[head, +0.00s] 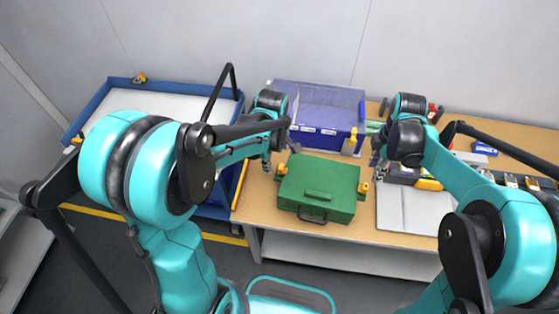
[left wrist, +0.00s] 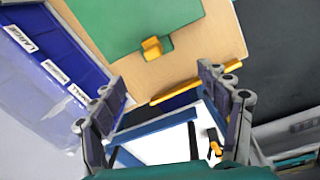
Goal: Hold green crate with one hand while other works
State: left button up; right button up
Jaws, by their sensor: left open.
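The green crate (head: 320,182) sits closed on the wooden table, with a dark handle on its front and yellow latches at its sides. My left gripper (head: 280,155) is open above the crate's back left side, apart from it. In the left wrist view, the left gripper's spread fingers (left wrist: 166,95) have nothing between them, and the green crate (left wrist: 125,22) with a yellow latch (left wrist: 153,48) lies beyond them. My right gripper (head: 378,158) is above the table just right of the crate; its fingers are too small and partly hidden to tell their state.
A blue bin (head: 345,134) with labelled compartments stands behind the crate. A blue-rimmed cart (head: 100,100) with a white surface is at the left. A grey pad (head: 410,210) lies right of the crate. Small tools and parts clutter the table's right side.

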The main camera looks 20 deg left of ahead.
aim_at(280, 174)
pick_arm(q)
jog(key=f+n, duration=0.1)
jog(key=w+f+n, duration=0.1)
jog(key=f, duration=0.1)
jog(key=f+g, duration=0.1)
jog(key=f, duration=0.1)
jog(key=shift+w+d+n, duration=0.3)
jog(key=shift+n, duration=0.1)
jog(key=shift+f, duration=3.9)
jog(key=c, duration=1.7)
pick_arm(e)
grip_shut()
